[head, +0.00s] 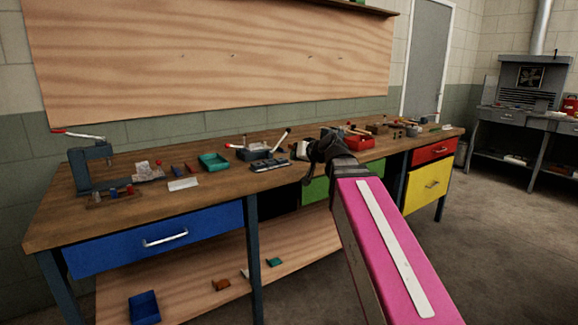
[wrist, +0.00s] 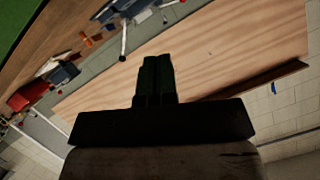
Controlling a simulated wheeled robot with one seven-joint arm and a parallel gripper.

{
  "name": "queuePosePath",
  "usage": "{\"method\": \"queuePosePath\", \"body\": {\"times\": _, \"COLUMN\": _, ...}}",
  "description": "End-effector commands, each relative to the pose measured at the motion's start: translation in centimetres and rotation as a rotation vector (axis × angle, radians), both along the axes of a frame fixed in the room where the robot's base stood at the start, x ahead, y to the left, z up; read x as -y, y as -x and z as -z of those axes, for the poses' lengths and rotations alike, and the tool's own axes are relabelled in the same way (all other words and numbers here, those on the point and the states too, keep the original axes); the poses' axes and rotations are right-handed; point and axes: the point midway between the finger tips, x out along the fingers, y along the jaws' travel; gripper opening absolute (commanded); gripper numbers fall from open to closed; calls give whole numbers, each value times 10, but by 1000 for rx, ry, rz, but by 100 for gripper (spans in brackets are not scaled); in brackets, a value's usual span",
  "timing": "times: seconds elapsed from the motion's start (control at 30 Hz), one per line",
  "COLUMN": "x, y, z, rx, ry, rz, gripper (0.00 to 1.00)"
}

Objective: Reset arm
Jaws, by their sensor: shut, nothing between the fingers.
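My gripper (wrist: 157,60) shows in the wrist view as two dark fingers pressed together with nothing between them. In the head view my arm reaches up from the lower right as a pink link, and its dark wrist end is over the front of the workbench (head: 130,221). The fingertips are hard to make out there. In the wrist view the fingers point across the wooden wall panel (wrist: 215,65), with the bench top and its items at the upper left.
On the bench stand a dark press (head: 88,165), a teal tray (head: 213,161), a dark box with tools (head: 258,152) and a red box (head: 358,141). Blue (head: 160,240) and yellow (head: 428,187) drawers face front. The floor (head: 495,245) at the right is clear.

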Motion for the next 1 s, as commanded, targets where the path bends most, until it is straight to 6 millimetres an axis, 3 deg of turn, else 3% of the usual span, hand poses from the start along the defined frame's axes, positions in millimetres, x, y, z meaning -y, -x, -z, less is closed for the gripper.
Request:
{"method": "queuePosePath", "body": {"times": 0.27, "x": 11, "y": 0, "z": 45, "rx": -86, "ry": 52, "rz": 16, "gripper": 0}}
{"method": "queuePosePath", "body": {"times": 0.47, "x": 24, "y": 4, "z": 95, "rx": -188, "ry": 113, "rz": 37, "gripper": 0}}
{"method": "queuePosePath", "body": {"times": 0.77, "x": 64, "y": 30, "z": 218, "rx": -450, "ry": 270, "rz": 96, "gripper": 0}}
{"method": "queuePosePath", "body": {"times": 1.0, "x": 102, "y": 69, "z": 310, "rx": -672, "ry": 410, "rz": 154, "gripper": 0}}
